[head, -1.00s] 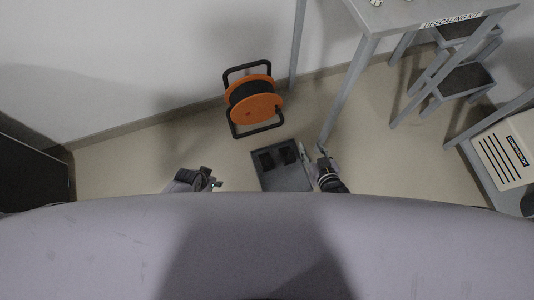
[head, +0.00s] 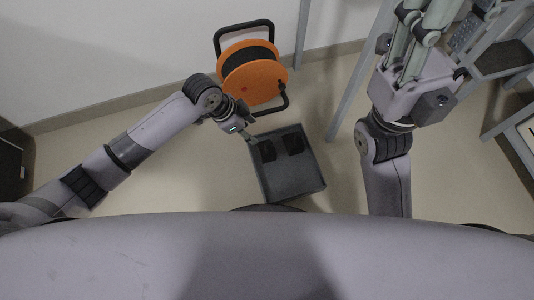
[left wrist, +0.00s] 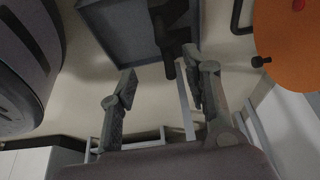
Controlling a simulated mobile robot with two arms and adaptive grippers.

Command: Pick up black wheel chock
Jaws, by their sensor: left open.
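Two black wheel chocks lie in a grey open tray (head: 290,187) on the floor in the head view. The left chock (head: 262,152) is close to the tray's left wall; the other chock (head: 293,143) is beside it on the right. My left gripper (head: 251,139) is open at the tray's upper left edge, close to the left chock. In the left wrist view its fingers (left wrist: 160,75) are spread, with the tray (left wrist: 118,32) and dark chock shapes (left wrist: 172,22) beyond them. My right gripper (head: 420,35) is raised high at the upper right; its fingertips are unclear.
An orange cable reel (head: 252,75) with a black frame stands just behind the tray, near the wall. A grey table leg (head: 352,98) rises right of the tray. Grey steps (head: 500,58) stand at the far right. Floor left of the tray is clear.

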